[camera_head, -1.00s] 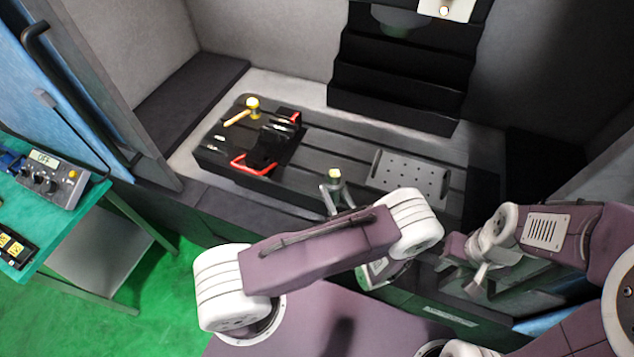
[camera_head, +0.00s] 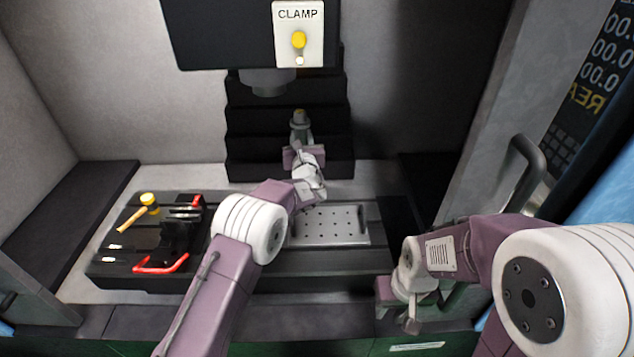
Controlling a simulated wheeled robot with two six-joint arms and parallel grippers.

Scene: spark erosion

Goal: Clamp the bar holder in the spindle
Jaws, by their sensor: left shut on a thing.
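The spindle (camera_head: 267,84) is a grey round nose under the dark machine head, in the upper middle of the head view. The CLAMP panel (camera_head: 313,55), with a yellow knob (camera_head: 299,40), is on the head's front. My right gripper (camera_head: 411,314) hangs low at the right; its jaws are too small to judge.
Dark stepped bellows (camera_head: 245,148) stand behind. A door with a handle (camera_head: 528,165) is at the right.

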